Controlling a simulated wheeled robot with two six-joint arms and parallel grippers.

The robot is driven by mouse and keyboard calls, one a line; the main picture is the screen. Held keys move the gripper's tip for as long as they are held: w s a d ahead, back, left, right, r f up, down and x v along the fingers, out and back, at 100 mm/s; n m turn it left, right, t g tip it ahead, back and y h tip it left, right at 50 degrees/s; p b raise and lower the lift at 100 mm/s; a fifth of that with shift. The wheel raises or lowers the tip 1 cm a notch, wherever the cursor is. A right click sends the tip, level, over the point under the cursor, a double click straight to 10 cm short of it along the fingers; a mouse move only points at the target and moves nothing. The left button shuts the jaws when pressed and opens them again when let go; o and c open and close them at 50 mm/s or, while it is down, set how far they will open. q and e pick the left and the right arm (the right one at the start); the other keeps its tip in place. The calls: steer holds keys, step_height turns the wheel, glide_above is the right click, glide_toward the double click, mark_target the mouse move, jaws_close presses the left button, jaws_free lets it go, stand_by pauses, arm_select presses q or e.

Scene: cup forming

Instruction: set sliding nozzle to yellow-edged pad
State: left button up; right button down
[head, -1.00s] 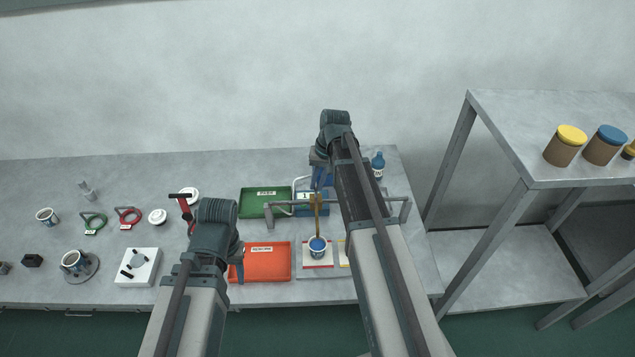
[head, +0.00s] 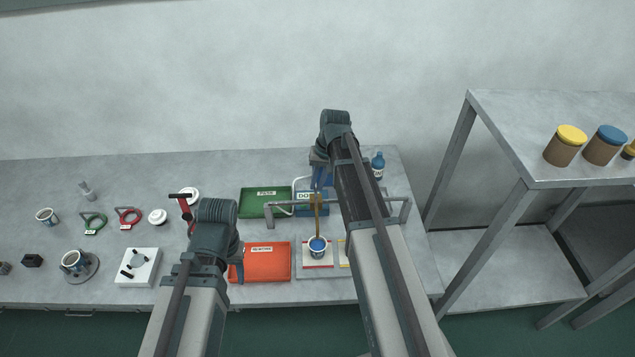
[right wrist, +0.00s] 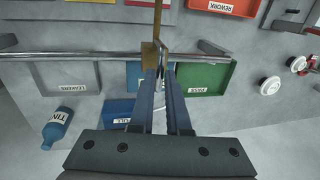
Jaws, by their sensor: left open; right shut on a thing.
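The sliding nozzle (head: 317,207) is a brass-coloured upright piece on a grey rail (head: 285,203). Its lower end is over a white cup (head: 317,247) with blue inside, standing on the red-edged pad (head: 305,263). The yellow-edged pad (head: 343,258) is just right of it, partly hidden by my right arm. My right gripper (head: 318,187) is shut at the nozzle, behind the rail. In the right wrist view its blue fingers (right wrist: 160,75) close beside the brass nozzle (right wrist: 148,58). My left gripper (head: 237,270) is open and empty, by the orange tray's left edge.
The orange tray (head: 264,262) and green tray (head: 262,203) lie left of the rail. A blue tray (head: 303,210) is behind the rail. A blue bottle (head: 377,165) stands at the back right. Cups and tools are on the left. A shelf (head: 540,150) stands at right.

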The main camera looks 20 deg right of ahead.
steer(key=shift+d, duration=0.1)
steer(key=s+d, duration=0.1)
steer(key=d, duration=0.2)
steer(key=s+d, duration=0.1)
steer(key=d, duration=0.3)
steer(key=s+d, duration=0.1)
steer(key=d, duration=0.3)
steer(key=c, duration=0.9)
jaws_free()
steer(key=shift+a, duration=0.1)
steer(key=shift+r, duration=0.15)
steer(key=d+r+p, duration=0.1)
steer(key=r+p, duration=0.8)
steer(key=s+d+r+p, duration=0.1)
steer(key=r+p, duration=0.3)
steer(key=shift+d+r+p, duration=0.15)
steer(key=shift+d+p, duration=0.15)
steer(key=shift+d, duration=0.05)
